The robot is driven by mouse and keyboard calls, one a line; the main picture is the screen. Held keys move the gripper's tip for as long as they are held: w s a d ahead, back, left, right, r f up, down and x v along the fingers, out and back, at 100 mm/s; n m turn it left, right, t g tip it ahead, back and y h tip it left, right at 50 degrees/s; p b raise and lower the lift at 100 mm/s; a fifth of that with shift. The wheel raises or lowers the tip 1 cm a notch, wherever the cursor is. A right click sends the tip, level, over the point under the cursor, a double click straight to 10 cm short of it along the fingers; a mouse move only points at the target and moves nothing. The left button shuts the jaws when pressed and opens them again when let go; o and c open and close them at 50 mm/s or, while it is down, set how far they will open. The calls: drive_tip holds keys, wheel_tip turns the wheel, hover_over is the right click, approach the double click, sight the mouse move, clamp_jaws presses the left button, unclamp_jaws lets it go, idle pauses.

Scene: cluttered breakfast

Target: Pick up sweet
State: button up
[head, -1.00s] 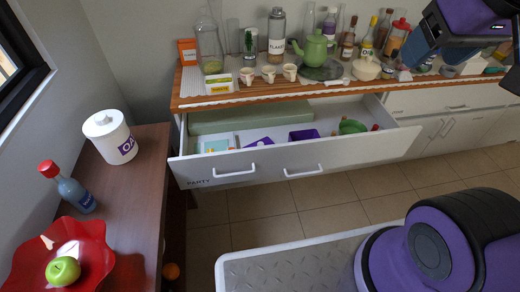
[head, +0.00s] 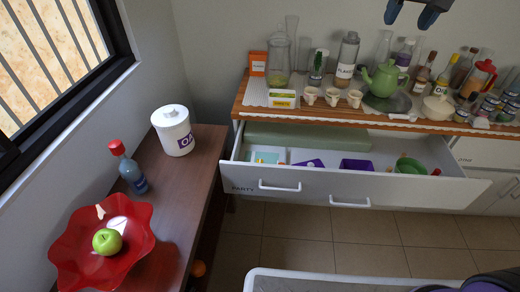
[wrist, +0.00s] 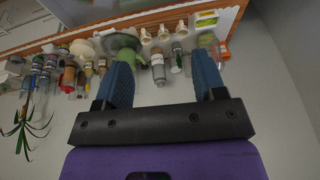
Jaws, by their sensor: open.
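I cannot pick out a sweet for certain in either view; the small items are too small to tell. An open drawer (head: 360,186) under the counter holds small coloured items, a purple box (head: 357,165) and a green bowl (head: 409,166). A red wavy bowl (head: 70,243) on the side table holds a green apple (head: 107,241) and small pale pieces. My gripper (head: 410,12) is at the top edge of the head view, above the counter. In the wrist view its fingers (wrist: 162,75) are apart with nothing held between them.
The counter (head: 300,113) is crowded with bottles, a green teapot (head: 383,80), small cups and jars. The brown side table (head: 185,192) also carries a white canister (head: 173,130) and a red-capped bottle (head: 130,170). The tiled floor (head: 300,235) before the drawer is clear.

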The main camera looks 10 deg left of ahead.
drive_tip(key=w+a+f+g, duration=0.1)
drive_tip(key=w+a+f, duration=0.3)
drive_tip(key=w, duration=0.3)
drive_tip(key=w+a+f, duration=0.3)
drive_tip(key=w+f, duration=0.1)
drive_tip(key=w, duration=0.2)
drive_tip(key=g, duration=0.3)
hover_over(260, 162)
drive_tip(key=shift+h, duration=0.3)
drive_tip(key=f, duration=5.7)
drive_tip(key=shift+s+d, duration=0.15)
drive_tip(key=shift+d, duration=0.05)
drive_tip(key=shift+f, duration=0.75)
drive_tip(key=f, duration=0.3)
drive_tip(key=shift+s+a+f, duration=0.2)
drive_tip(key=shift+a, duration=0.05)
drive_tip(key=shift+f, duration=0.85)
drive_tip(key=c, duration=1)
